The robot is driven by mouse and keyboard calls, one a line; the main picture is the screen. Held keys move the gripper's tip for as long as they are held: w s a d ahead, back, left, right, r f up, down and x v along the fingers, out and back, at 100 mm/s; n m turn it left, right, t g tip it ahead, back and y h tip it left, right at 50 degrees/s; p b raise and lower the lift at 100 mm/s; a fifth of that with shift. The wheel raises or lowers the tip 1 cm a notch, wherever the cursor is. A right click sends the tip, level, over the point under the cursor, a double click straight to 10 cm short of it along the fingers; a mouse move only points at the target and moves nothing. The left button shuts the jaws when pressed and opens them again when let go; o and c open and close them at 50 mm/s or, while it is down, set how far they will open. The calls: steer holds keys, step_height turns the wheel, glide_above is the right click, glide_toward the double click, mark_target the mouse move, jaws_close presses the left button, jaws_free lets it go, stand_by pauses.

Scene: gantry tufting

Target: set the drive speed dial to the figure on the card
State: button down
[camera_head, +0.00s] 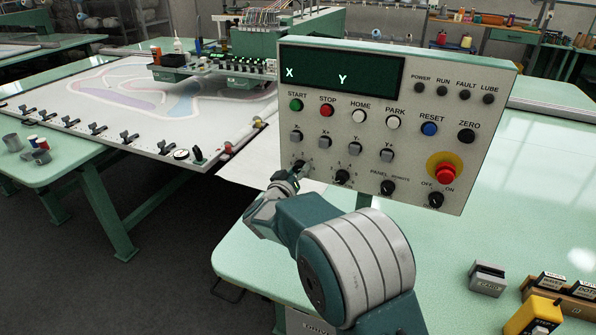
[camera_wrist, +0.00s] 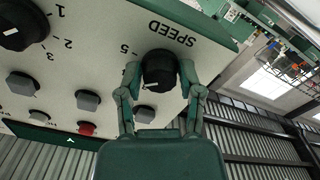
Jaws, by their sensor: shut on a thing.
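The control panel (camera_head: 420,120) stands upright on the green table, with a dark display reading X and Y. In the wrist view, the black speed dial (camera_wrist: 160,70) sits beside the upside-down word SPEED. A figure 5 shows next to the dial. My gripper (camera_wrist: 159,76) has its two fingers closed on either side of this dial. In the head view my gripper (camera_head: 292,178) reaches the lower left corner of the panel and hides most of that dial. I cannot identify the card with the figure.
A second dial (camera_head: 342,176) is just right of my gripper. A red emergency button (camera_head: 446,174) is at the panel's lower right. A grey block (camera_head: 487,278) and a yellow box (camera_head: 535,316) lie on the table (camera_head: 430,245). The tufting frame (camera_head: 120,90) is at left.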

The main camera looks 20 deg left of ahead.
steer(key=n, duration=0.5)
steer(key=shift+a+r+n, duration=0.1)
steer(key=shift+n, duration=2.6)
steer(key=shift+c, duration=1.2)
jaws_free()
steer(key=shift+w+a, duration=0.1)
steer(key=shift+a, duration=0.15)
steer(key=shift+d, duration=0.1)
